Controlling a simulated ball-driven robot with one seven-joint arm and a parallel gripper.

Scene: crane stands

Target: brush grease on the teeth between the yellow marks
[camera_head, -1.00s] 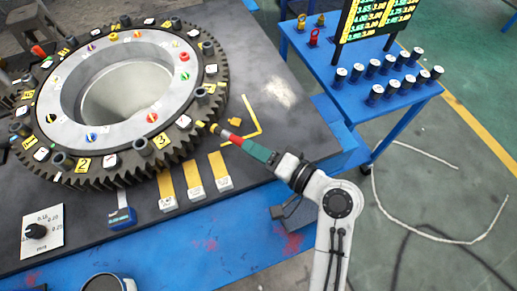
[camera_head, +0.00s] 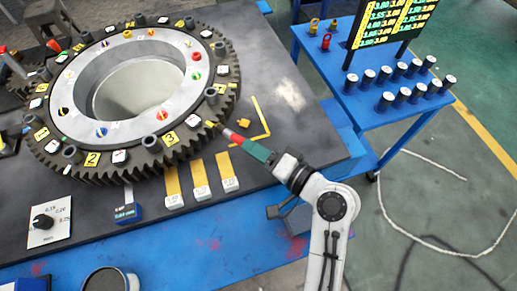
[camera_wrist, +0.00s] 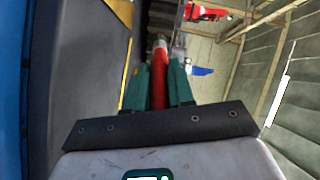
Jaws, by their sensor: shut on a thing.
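The large dark toothed gear ring (camera_head: 140,168) lies on the table at the left in the head view. Yellow numbered marks, a 2 (camera_head: 92,159) and a 3 (camera_head: 169,139), sit along its near rim. Whether the tip touches a tooth cannot be told. In the wrist view the red brush (camera_wrist: 159,88) stands between the two green fingers of my gripper (camera_wrist: 160,72), pointing at dark teeth. No grease can be made out on the teeth.
White blocks with yellow strips (camera_head: 200,192), a blue gauge (camera_head: 127,213) and a dial plate (camera_head: 50,222) lie in front of the ring. A round pot (camera_head: 105,281) is at the bottom edge. A blue trolley (camera_head: 372,120) with dark cylinders stands right.

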